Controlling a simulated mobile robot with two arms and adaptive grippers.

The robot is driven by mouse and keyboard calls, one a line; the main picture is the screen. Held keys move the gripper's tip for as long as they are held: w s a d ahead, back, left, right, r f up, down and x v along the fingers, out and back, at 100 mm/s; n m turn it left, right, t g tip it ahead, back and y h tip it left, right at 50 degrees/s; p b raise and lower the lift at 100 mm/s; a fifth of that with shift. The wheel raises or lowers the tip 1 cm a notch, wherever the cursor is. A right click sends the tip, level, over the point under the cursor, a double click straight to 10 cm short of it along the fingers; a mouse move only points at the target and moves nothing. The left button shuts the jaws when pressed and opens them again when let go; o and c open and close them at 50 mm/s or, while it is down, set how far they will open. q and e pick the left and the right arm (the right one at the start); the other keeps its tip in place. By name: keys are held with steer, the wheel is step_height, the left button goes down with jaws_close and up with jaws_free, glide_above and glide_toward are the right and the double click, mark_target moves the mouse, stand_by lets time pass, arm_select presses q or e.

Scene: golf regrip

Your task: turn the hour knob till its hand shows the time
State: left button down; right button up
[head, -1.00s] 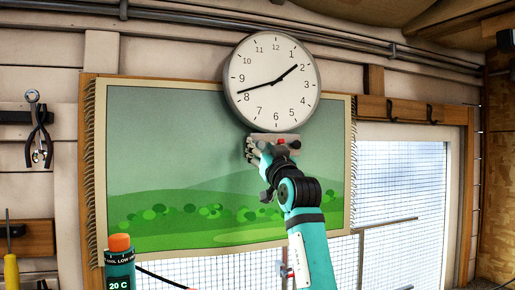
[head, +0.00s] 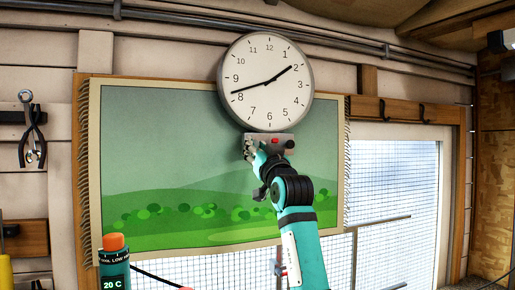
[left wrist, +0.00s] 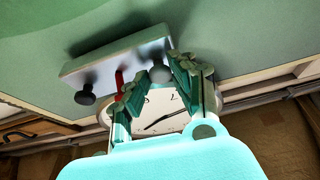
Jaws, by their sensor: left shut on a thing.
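A round white wall clock (head: 262,62) with a grey rim hangs above a small grey box (head: 262,138). The clock's shorter hand points just short of 2, its longer hand between 8 and 9. My left gripper (head: 249,149) is at the box's left part. A black knob (left wrist: 85,97) and a red lever (left wrist: 118,80) also show there. The clock (left wrist: 160,115) is partly hidden behind the fingers. My right gripper is not in view.
A landscape poster (head: 170,150) hangs behind the box and my arm. Pliers (head: 33,140) hang at the left. An orange-topped device (head: 114,262) reading 20 C stands at lower left. A meshed window (head: 390,200) and hooks (head: 385,109) are at the right.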

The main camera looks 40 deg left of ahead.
arm_select(q)
steer(key=shift+s+a+r+m+t+h+p, duration=0.1)
steer(key=shift+m+t+h+p, duration=0.4)
steer(key=shift+m, duration=1.15)
steer(key=shift+s+d+f+m+t+h+p, duration=0.15)
steer(key=shift+m+t+h, duration=0.55)
steer(key=shift+m, duration=1)
steer(key=shift+w+a+r+m+t+h+p, duration=0.15)
steer(key=shift+m+t+h+p, duration=0.35)
steer(key=shift+m, duration=1.15)
steer(key=shift+s, duration=0.1)
steer(key=c, duration=1.1)
jaws_free()
